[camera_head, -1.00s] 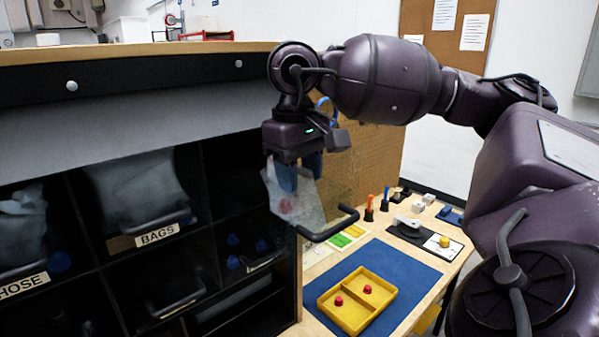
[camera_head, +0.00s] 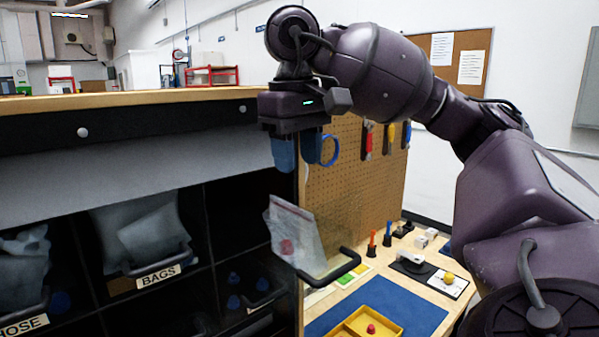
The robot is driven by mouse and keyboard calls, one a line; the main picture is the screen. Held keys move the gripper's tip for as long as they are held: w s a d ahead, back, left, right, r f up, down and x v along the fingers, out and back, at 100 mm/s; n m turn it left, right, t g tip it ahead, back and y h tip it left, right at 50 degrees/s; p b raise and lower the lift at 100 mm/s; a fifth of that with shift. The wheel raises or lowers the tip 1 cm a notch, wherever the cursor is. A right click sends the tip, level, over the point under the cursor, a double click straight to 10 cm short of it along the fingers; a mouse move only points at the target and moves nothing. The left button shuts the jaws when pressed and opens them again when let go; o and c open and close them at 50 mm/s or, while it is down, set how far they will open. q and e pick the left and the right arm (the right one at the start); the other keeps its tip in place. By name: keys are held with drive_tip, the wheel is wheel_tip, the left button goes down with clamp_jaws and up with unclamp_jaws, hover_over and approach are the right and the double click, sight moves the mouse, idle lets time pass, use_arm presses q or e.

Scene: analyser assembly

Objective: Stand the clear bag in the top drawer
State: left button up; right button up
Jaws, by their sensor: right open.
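The clear bag (camera_head: 306,236) has a red-edged top and a red item low inside it. It stands, tilted, at the pulled-out top drawer, behind the black drawer handle (camera_head: 345,268). The drawer's walls are hard to make out, so I cannot see what the bag's base rests on. My right gripper (camera_head: 298,152) is open and empty above the bag, its blue fingers apart from it with a clear gap. My left gripper is not in view.
A dark cabinet holds bins, one labelled BAGS (camera_head: 158,275) with pale bags inside. A pegboard (camera_head: 345,190) with hanging tools stands behind the bag. The bench at right carries a blue mat (camera_head: 415,312), a yellow tray (camera_head: 345,331) and small parts.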

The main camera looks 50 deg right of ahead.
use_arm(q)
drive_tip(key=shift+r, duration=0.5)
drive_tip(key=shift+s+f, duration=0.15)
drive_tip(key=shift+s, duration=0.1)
